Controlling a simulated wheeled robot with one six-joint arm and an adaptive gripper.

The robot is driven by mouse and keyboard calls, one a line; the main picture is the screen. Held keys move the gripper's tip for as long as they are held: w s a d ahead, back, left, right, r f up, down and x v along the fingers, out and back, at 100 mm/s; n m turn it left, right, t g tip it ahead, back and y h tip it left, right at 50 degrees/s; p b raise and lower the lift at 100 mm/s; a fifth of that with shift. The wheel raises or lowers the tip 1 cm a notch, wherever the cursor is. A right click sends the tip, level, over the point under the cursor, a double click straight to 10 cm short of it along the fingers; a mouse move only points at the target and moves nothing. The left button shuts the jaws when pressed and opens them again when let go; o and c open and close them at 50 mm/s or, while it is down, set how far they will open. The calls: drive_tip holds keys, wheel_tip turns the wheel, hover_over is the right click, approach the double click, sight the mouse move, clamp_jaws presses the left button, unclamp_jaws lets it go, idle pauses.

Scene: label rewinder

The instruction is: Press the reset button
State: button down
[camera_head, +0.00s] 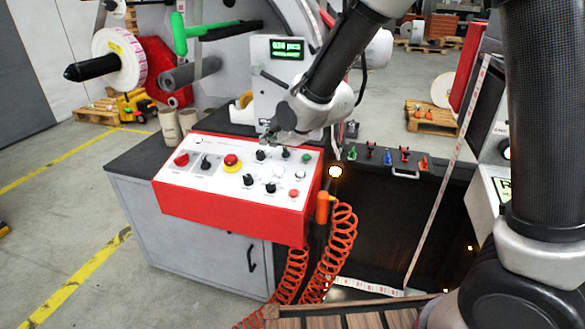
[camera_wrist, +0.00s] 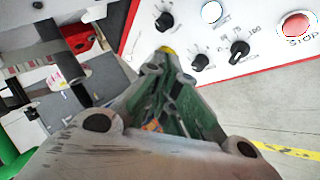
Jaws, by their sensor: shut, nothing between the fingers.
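The red and white control panel (camera_head: 215,185) sits on a grey cabinet, with several knobs and buttons on its sloped white face. In the wrist view, the reset button (camera_wrist: 211,12) is a round white button with a RESET label, at the top edge. Black knobs lie beside it, and the red STOP button (camera_wrist: 296,25) is to its right. My gripper (camera_head: 268,138) is above the back edge of the panel in the head view. In the wrist view my gripper (camera_wrist: 167,52) is shut and empty, with its tips left of and below the reset button. Contact with the panel cannot be told.
A red emergency stop (camera_head: 231,161) on a yellow base and several black knobs crowd the panel. A grey display housing (camera_head: 280,75) stands behind it. Orange coiled hose (camera_head: 341,240) hangs at the panel's right side. Open floor lies to the left.

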sight(279, 170)
drive_tip(key=shift+w+a+r+n, duration=0.1)
drive_tip(key=shift+r+n, duration=0.1)
drive_tip(key=shift+n, duration=0.2)
drive_tip(key=shift+f, duration=0.1)
drive_tip(key=shift+w+d+f, duration=0.1)
drive_tip(key=shift+w+f, duration=0.25)
drive_tip(key=shift+f, duration=1.05)
drive_tip(key=shift+w+d+f, duration=0.15)
drive_tip(key=shift+w+f, duration=0.25)
drive_tip(key=shift+f, duration=0.95)
drive_tip(key=shift+w+d+f, duration=0.1)
drive_tip(key=shift+w+f, duration=0.25)
drive_tip(key=shift+f, duration=1.05)
drive_tip(key=shift+f, duration=0.1)
drive_tip(key=shift+w+f, duration=0.1)
drive_tip(key=shift+f, duration=0.15)
drive_tip(key=shift+w+d+f, duration=0.1)
drive_tip(key=shift+f, duration=0.3)
drive_tip(key=shift+r, duration=0.1)
drive_tip(key=shift+s+r, duration=0.25)
drive_tip(key=shift+r, duration=0.4)
